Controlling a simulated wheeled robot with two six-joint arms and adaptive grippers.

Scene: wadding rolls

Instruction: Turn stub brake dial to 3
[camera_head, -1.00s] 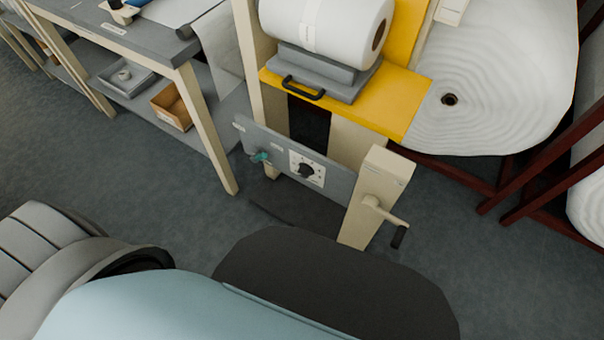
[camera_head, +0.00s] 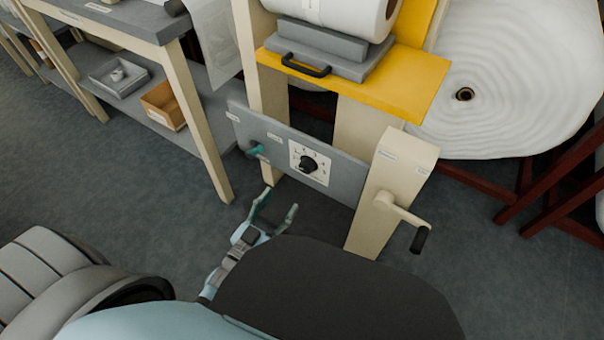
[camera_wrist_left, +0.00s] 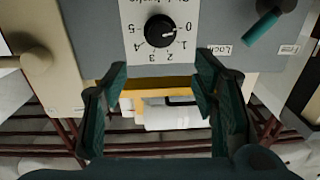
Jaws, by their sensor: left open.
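The stub brake dial (camera_head: 308,164) is a black knob on a white plate, set in a grey panel (camera_head: 345,187). In the left wrist view the dial (camera_wrist_left: 160,31) has figures from 0 to 5 around it, upside down. A white mark on the knob faces the side of 0 and 1; I cannot tell exactly which. My left gripper (camera_head: 278,205) is below and in front of the panel, open and empty. In the left wrist view its fingers (camera_wrist_left: 160,78) are spread below the dial plate, apart from the knob. My right gripper is not in view.
A teal-handled lever (camera_head: 257,150) sits left of the dial. A crank handle (camera_head: 402,214) sticks out from the cream post at right. A yellow shelf (camera_head: 412,80) overhangs above. A workbench (camera_head: 178,82) stands left; large white rolls (camera_head: 515,65) stand right.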

